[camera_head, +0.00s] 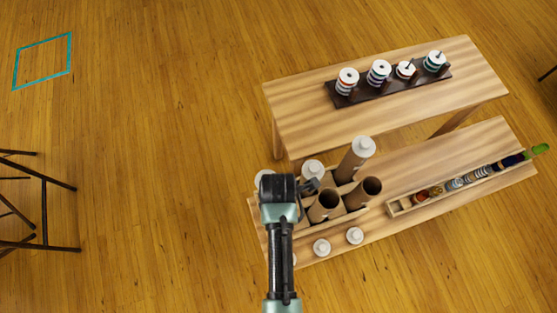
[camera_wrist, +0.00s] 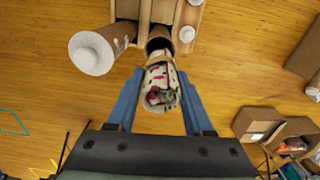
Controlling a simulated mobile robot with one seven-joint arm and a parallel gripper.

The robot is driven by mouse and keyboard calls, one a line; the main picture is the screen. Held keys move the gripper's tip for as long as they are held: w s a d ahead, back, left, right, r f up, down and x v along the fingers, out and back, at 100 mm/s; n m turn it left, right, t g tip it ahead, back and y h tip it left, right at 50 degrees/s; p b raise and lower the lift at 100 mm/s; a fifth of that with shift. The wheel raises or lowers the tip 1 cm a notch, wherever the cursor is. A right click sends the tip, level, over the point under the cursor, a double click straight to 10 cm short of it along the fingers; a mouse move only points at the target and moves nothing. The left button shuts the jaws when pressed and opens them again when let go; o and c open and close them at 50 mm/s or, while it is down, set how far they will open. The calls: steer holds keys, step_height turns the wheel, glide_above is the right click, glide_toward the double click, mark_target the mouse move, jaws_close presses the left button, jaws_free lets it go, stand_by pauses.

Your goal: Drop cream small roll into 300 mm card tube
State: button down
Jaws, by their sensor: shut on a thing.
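My gripper (camera_wrist: 160,76) is shut on a cream small roll (camera_wrist: 161,94) with pink and dark marks, held between the two blue fingers in the wrist view. The roll's far end lies in line with the mouth of an open brown card tube (camera_wrist: 160,44); I cannot tell whether it is inside the mouth. In the head view my gripper (camera_head: 310,187) is above the tube holder, beside an open card tube (camera_head: 324,208); the roll is hidden there. Another open card tube (camera_head: 363,194) stands to the right. I cannot tell which tube is 300 mm.
Capped tubes (camera_head: 353,167) and (camera_head: 313,171) stand near the open ones. Loose white caps (camera_head: 321,248) lie on the low bench (camera_head: 375,236). A long narrow tray (camera_head: 400,209) holds small items to the right. A dark rack (camera_head: 385,88) with spools sits on the rear table.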

steer(key=shift+f+b, duration=1.55)
steer(key=shift+f, duration=1.05)
steer(key=shift+c, duration=1.1)
jaws_free()
steer(key=shift+r, duration=0.1)
step_height(320, 180, up, 13)
steer(key=shift+f+b, duration=0.1)
steer(key=shift+b, duration=0.25)
